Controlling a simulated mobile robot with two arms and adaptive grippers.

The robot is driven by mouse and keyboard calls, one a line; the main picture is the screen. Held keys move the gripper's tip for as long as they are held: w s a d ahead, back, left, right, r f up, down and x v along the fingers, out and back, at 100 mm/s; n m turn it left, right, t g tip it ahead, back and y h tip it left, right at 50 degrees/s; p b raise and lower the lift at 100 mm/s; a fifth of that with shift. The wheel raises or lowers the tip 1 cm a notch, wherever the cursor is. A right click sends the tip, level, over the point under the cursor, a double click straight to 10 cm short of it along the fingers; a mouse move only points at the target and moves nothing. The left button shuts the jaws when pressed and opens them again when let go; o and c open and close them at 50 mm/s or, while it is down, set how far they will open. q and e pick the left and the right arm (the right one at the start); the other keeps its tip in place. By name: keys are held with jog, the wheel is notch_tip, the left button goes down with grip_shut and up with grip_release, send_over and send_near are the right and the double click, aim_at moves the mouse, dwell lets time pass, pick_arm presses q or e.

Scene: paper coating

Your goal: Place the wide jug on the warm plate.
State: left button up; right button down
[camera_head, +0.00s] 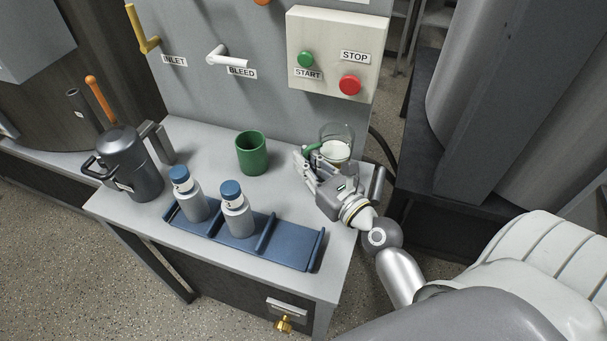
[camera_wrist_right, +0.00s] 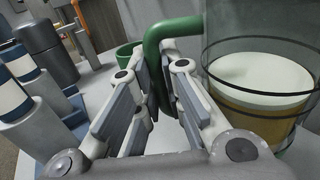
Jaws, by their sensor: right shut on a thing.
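The wide jug (camera_head: 337,133) is a clear glass vessel with a green handle, at the back right of the grey worktop. In the right wrist view the jug (camera_wrist_right: 262,85) stands upright at the right, with a pale surface over a tan content. My right gripper (camera_head: 309,158) is shut on its green handle (camera_wrist_right: 172,32), which passes between the fingers. I cannot tell whether the jug's base touches a surface. I cannot pick out the warm plate in either view. My left gripper is not in view.
A green cup (camera_head: 251,153) stands left of the jug. A blue rack (camera_head: 287,245) holds two blue-capped bottles near the front. A dark grey canister (camera_head: 128,162) stands at the left. Behind is a panel with START and STOP buttons (camera_head: 349,85).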

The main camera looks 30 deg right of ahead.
jog(key=shift+w+f, duration=0.25)
jog(key=f+b, duration=0.1)
jog(key=f, duration=0.2)
jog(key=shift+w+a+b, duration=0.1)
jog(key=shift+w+b, duration=0.1)
jog(key=shift+b, duration=0.15)
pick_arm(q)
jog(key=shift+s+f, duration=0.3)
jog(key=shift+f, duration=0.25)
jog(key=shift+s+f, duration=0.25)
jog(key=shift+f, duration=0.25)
pick_arm(e)
jog(key=shift+f, duration=0.3)
jog(key=shift+f+b, duration=0.15)
jog(key=shift+b, duration=0.15)
jog(key=c, duration=1.5)
grip_release()
jog(key=shift+c, duration=0.2)
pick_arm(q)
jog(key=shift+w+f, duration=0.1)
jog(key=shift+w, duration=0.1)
